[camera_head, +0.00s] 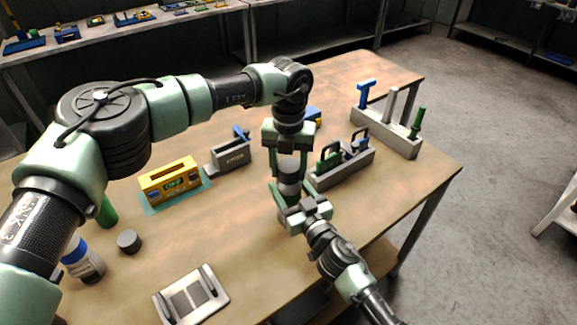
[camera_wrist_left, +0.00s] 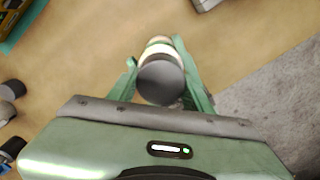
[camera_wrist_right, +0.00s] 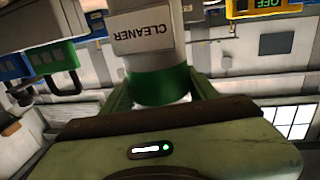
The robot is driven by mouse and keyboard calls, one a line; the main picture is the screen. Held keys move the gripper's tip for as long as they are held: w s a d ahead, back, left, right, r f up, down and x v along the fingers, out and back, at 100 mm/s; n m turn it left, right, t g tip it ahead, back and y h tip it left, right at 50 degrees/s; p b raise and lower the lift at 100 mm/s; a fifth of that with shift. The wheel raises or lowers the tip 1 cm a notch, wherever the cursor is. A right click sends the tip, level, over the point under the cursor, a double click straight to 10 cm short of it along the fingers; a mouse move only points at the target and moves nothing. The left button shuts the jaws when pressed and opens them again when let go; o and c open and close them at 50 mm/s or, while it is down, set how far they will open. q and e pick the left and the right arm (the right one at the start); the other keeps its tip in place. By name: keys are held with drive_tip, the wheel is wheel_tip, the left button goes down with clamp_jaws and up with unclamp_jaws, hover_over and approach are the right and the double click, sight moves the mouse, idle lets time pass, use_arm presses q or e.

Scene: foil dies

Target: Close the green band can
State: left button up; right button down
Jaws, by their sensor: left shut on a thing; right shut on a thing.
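The green band can (camera_wrist_right: 160,82) has a grey body, a CLEANER label and a green band, seen in the right wrist view. My right gripper (camera_head: 300,207) is shut on it around the green band, above the table. My left gripper (camera_head: 289,168) points down from above and is shut on a dark grey round cap (camera_wrist_left: 162,83). In the left wrist view the cap lies in line with the can, whose pale side (camera_wrist_left: 160,48) shows just beyond. In the head view the fingers hide much of the can, and I cannot tell whether the cap is seated.
A loose dark cap (camera_head: 129,241) and a blue-banded can (camera_head: 88,266) stand at the left. A yellow OFF box (camera_head: 169,184), a grey box (camera_head: 231,157), a padlock rack (camera_head: 343,170) and a tool rack (camera_head: 388,132) stand behind. A pale plate (camera_head: 191,296) lies at the front.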

use_arm(q)
drive_tip(key=shift+f, duration=0.1)
drive_tip(key=o, duration=1.4)
drive_tip(key=shift+c, duration=0.2)
wheel_tip(320, 180, up, 12)
use_arm(e)
drive_tip(key=shift+c, duration=1.6)
unclamp_jaws()
